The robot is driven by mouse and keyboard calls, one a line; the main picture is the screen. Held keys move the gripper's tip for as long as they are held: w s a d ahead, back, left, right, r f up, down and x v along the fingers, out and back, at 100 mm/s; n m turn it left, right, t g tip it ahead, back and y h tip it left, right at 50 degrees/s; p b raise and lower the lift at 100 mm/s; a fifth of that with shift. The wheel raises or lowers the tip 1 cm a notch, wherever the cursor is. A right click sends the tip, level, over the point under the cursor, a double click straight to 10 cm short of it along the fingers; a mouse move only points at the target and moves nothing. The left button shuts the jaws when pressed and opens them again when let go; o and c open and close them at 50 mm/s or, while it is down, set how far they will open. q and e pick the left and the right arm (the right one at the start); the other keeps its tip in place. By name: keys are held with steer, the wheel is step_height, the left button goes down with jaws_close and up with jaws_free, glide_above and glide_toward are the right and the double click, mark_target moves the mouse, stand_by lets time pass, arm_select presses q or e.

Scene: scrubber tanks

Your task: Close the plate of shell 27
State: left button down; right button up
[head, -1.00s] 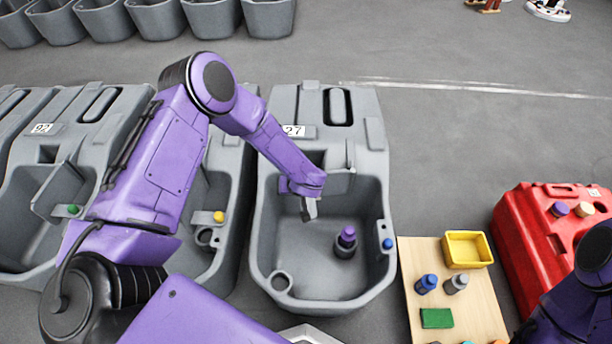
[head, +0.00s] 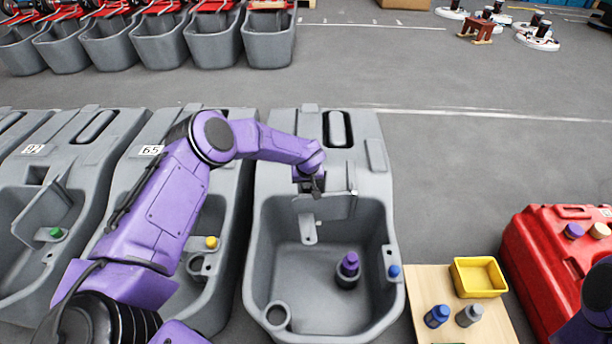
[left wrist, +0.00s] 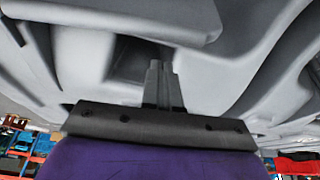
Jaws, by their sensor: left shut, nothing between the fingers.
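Shell 27 is the grey tank (head: 378,225) in the middle of the head view; my forearm hides its number label. Its grey plate (head: 338,207) stands out at an angle at the far end of the basin, above the inner opening. A small tab with a hole (head: 309,234) shows below it. My left gripper (head: 317,190) is shut and empty, at the plate's upper left edge; I cannot tell whether it touches. In the left wrist view the closed fingers (left wrist: 162,78) point toward grey shell surfaces and a dark recess. My right gripper is out of view.
A purple-capped bottle (head: 348,268) stands in the basin and a blue knob (head: 394,271) sits on its right rim. Shell 65 (head: 225,240) is close on the left. A board with a yellow tray (head: 478,277) and bottles, and a red case (head: 540,260), lie right.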

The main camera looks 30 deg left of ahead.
arm_select(q)
steer(key=shift+s+d, duration=0.3)
steer(key=shift+s, duration=0.2)
steer(key=shift+s+d, duration=0.3)
steer(key=shift+s, duration=0.2)
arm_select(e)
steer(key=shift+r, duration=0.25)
